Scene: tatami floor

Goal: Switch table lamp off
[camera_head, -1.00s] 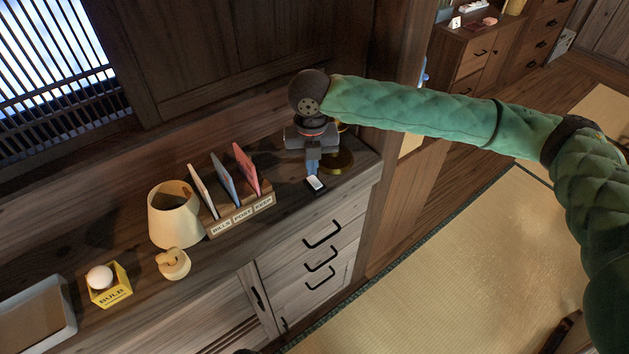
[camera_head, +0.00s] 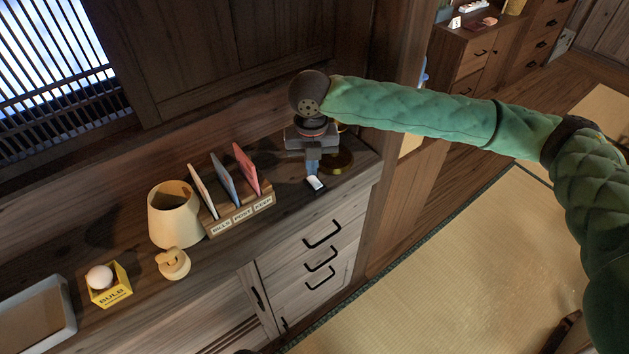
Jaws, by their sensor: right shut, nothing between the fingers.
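A cream lampshade (camera_head: 174,222) stands on the wooden cabinet top, left of the letter rack. No glow shows in it. A small dark switch with a white face (camera_head: 315,184) lies near the cabinet's front edge at the right. My right gripper (camera_head: 312,172) points down just behind and above this switch. Its fingers are together and empty; I cannot tell whether they touch the switch. My left gripper is not in view.
A letter rack (camera_head: 240,216) holds upright cards. A pale wooden ornament (camera_head: 173,264), a yellow bulb box (camera_head: 110,287) with a white bulb and a grey tray (camera_head: 69,318) stand to the left. A wooden post borders the cabinet's right end. Tatami floor (camera_head: 450,260) is open at the right.

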